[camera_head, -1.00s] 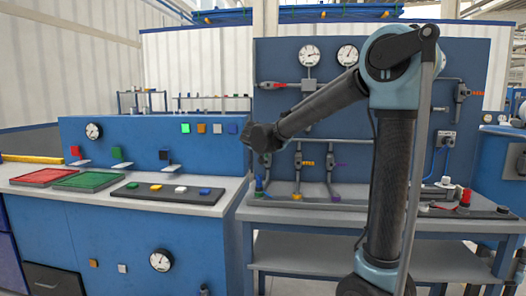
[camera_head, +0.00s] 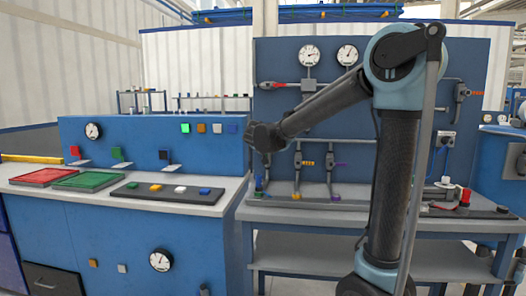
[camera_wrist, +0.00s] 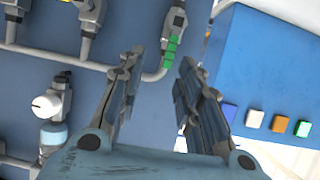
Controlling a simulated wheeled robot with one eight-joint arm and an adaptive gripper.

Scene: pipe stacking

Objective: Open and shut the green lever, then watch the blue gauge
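In the wrist view, the green lever (camera_wrist: 171,52) sits on a grey valve at the end of a pipe on the blue panel. My gripper (camera_wrist: 161,59) is open, and the lever shows between its fingertips; no contact is visible. In the head view, my gripper (camera_head: 262,137) is in front of the pipe panel's left edge, and the green lever cannot be made out there. White-faced gauges show on the pipe panel (camera_head: 309,56) (camera_head: 347,55), the left console (camera_head: 93,131) and the lower cabinet (camera_head: 160,260). I cannot tell which is the blue gauge.
Orange (camera_head: 308,163) and purple (camera_head: 340,166) levers are on pipes to the right of my gripper. The blue console (camera_head: 125,131) stands close on the left. Red (camera_head: 42,177) and green (camera_head: 88,181) trays and a dark block tray (camera_head: 137,194) lie on its counter.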

